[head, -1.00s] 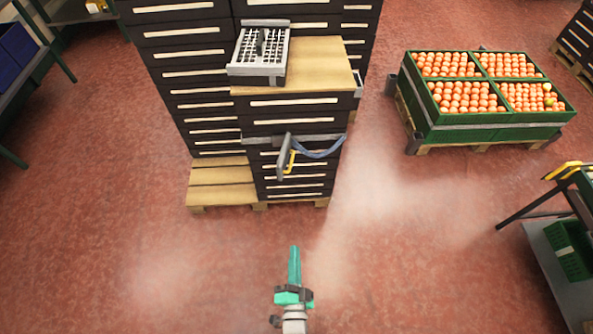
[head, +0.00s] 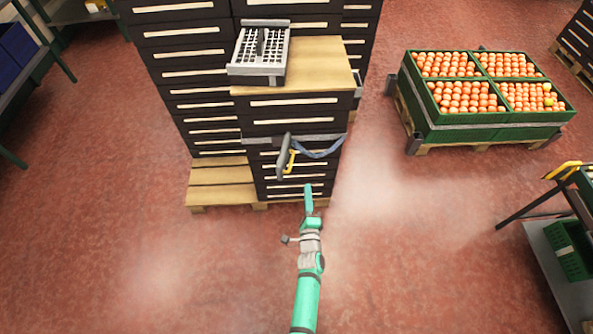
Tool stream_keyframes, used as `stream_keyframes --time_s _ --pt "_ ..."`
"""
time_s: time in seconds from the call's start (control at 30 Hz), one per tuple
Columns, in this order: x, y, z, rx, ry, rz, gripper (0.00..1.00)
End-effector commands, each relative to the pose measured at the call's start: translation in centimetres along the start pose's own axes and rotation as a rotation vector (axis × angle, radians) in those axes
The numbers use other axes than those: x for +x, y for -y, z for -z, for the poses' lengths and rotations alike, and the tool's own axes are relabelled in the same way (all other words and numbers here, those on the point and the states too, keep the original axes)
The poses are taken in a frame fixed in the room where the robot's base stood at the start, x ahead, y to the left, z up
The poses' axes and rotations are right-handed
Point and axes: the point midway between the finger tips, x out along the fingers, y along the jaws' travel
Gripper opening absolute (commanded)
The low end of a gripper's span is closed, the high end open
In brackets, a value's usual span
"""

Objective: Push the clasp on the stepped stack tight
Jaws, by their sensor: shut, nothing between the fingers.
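The stepped stack of dark crates (head: 292,117) stands on a wooden pallet, with taller columns behind its lower front part. A grey strap (head: 328,137) runs around the front of the lower stack. The clasp (head: 284,157), a dark grey lever with a yellow part beside it, sits on the strap at the stack's front and stands out at a tilt. A loose blue strap end hangs to its right. My gripper (head: 308,187) is shut and empty, its fingers pointing up the picture, below and right of the clasp and apart from it.
A grey wire basket (head: 259,52) sits on the stack's wooden top board (head: 318,64). A bare pallet part (head: 221,183) lies at left. Green crates of oranges (head: 486,117) stand at right, a dark-framed cart (head: 560,225) at lower right.

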Motion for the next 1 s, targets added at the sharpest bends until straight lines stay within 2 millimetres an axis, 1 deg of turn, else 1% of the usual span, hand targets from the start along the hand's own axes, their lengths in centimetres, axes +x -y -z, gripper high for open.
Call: stream_keyframes --time_s 0.03,0.2,0.47,0.7,0.9,1.0 --pt "0.9 0.1 0.1 -0.002 -0.001 0.002 0.00" --pt "3.9 0.1 0.1 -0.003 0.000 0.001 0.00" --pt "8.2 0.1 0.0 -0.003 0.001 0.001 0.00" --pt "8.8 0.0 -2.6 -0.002 0.003 0.000 0.00" --pt "9.1 0.0 -3.6 -0.002 0.001 0.000 0.00" --pt "9.1 0.0 -3.8 -0.002 0.000 0.000 0.00"
